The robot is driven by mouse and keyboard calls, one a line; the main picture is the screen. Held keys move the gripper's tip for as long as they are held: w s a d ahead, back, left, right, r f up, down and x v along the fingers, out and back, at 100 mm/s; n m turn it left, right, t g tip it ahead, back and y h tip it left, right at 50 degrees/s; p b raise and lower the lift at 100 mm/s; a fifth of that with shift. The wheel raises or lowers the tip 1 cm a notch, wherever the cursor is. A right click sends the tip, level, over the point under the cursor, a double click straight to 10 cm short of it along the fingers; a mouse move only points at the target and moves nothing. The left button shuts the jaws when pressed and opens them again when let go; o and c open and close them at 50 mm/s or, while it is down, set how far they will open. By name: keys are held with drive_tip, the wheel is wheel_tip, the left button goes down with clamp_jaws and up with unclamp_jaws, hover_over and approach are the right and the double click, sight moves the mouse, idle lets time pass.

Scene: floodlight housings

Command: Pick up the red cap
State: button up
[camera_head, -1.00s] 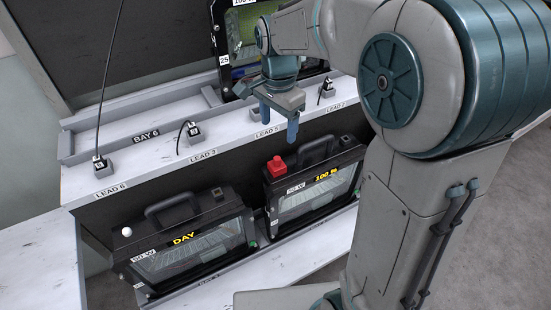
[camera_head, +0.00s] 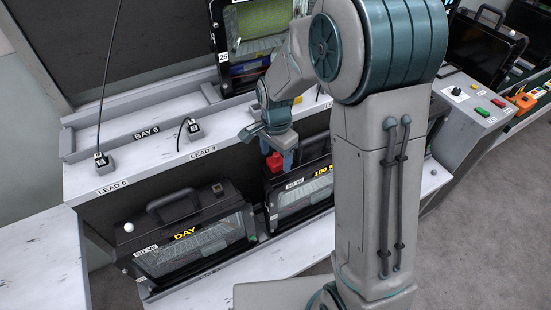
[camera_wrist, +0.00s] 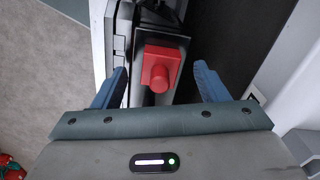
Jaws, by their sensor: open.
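The red cap (camera_head: 275,162) sits on the top left corner of the right-hand black floodlight housing (camera_head: 300,198), marked 100 %. In the wrist view the red cap (camera_wrist: 161,69) is a block with a round knob, lying between and beyond my fingers. My gripper (camera_head: 279,160) is open above the cap, its blue fingers pointing down, with the cap close by. In the wrist view my gripper (camera_wrist: 160,85) has one finger on each side of the cap, with gaps on both sides. Part of the housing is hidden behind my arm.
A second black housing (camera_head: 190,235), marked DAY, stands to the left with a handle and a white knob on top. The white shelf (camera_head: 130,140) behind carries leads and another housing (camera_head: 255,35). A grey console (camera_head: 475,105) with buttons stands at right.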

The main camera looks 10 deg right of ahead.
drive_tip(key=shift+f, duration=0.3)
drive_tip(key=c, duration=1.3)
drive_tip(key=shift+o, duration=0.2)
